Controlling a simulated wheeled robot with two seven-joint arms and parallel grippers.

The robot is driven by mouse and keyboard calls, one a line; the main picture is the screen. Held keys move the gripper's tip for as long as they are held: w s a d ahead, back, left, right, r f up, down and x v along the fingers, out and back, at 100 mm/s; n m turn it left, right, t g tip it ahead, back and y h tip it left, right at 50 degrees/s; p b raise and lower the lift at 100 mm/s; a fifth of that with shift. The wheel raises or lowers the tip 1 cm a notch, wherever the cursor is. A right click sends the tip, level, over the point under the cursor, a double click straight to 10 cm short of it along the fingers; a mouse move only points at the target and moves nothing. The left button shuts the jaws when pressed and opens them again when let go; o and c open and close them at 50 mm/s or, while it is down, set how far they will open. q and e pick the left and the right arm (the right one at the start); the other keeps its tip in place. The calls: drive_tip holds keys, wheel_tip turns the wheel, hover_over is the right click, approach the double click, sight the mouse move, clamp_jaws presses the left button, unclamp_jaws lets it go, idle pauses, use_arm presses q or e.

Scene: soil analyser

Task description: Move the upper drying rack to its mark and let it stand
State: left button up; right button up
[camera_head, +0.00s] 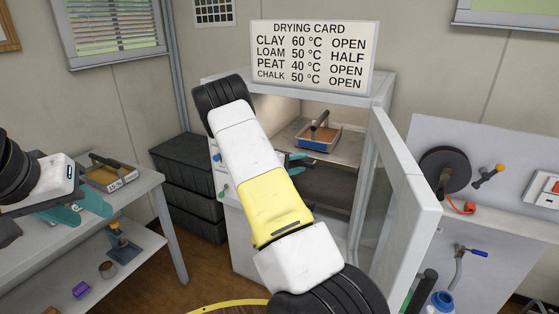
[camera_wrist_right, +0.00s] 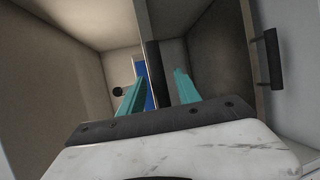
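The white drying oven (camera_head: 375,96) stands with its door (camera_head: 405,205) swung open. Inside, a blue-edged tray (camera_head: 318,141) with brown contents and a black handle sits on an upper shelf (camera_head: 345,150). Which part is the upper rack I cannot tell for certain. My right gripper (camera_head: 294,163) is at the oven mouth, left of and below the tray, partly hidden by my arm. In the right wrist view its fingers (camera_wrist_right: 152,92) are apart; a dark bar (camera_wrist_right: 153,65) and a blue strip (camera_wrist_right: 142,85) show between them, no contact visible. My left gripper (camera_head: 75,208) is open and empty above the left table.
A second tray (camera_head: 112,177) with a handle is on the left table (camera_head: 150,184). Dark crates (camera_head: 185,175) are stacked between table and oven. A card (camera_head: 314,56) stands on the oven. A panel with a reel (camera_head: 446,170) is at right, behind the open door.

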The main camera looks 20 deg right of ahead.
clamp_jaws()
idle(1.4)
